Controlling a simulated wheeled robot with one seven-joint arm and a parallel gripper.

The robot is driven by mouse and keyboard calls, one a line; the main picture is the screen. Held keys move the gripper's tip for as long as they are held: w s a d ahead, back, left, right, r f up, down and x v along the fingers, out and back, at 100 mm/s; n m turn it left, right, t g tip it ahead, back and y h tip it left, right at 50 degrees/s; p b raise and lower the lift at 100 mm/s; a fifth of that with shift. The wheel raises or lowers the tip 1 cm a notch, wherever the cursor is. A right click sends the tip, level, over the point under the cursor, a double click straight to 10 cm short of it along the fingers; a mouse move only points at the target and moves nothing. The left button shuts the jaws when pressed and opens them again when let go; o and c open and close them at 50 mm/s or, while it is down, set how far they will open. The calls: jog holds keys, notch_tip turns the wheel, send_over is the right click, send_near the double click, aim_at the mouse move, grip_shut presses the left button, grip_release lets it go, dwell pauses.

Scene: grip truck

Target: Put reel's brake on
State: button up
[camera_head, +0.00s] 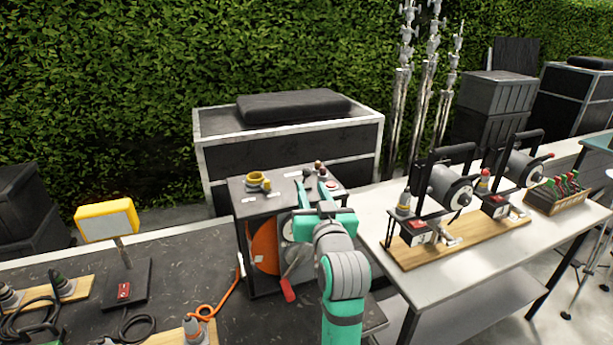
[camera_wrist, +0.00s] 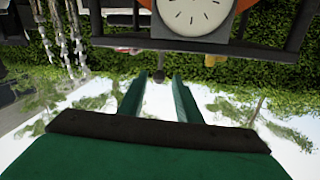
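The reel is an orange drum (camera_head: 264,247) in a dark frame (camera_head: 243,205), partly hidden behind my arm. A crank with a red handle (camera_head: 288,291) hangs at its front. On the frame's top are a yellow fitting (camera_head: 256,179), a red button (camera_head: 331,185) and small knobs (camera_head: 319,167). My gripper (camera_head: 312,183) is over the top's right part, with its fingers apart. The wrist view shows the open gripper (camera_wrist: 159,78) with a small dark round knob (camera_wrist: 158,76) in line with the gap between the fingertips. I cannot tell whether it touches them. No brake is clearly identifiable.
A white dial (camera_wrist: 192,12) shows at the wrist view's top. The dark table at left holds a yellow lamp (camera_head: 107,222) and an orange cable (camera_head: 215,306). The white table (camera_head: 440,290) at right carries two smaller reels (camera_head: 445,184). A large case (camera_head: 295,147) stands behind.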

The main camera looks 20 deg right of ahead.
aim_at(305, 177)
jog(key=w, duration=0.5)
jog(key=w+d, duration=0.1)
jog(key=w, duration=0.1)
jog(key=shift+w, duration=0.45)
grip_shut()
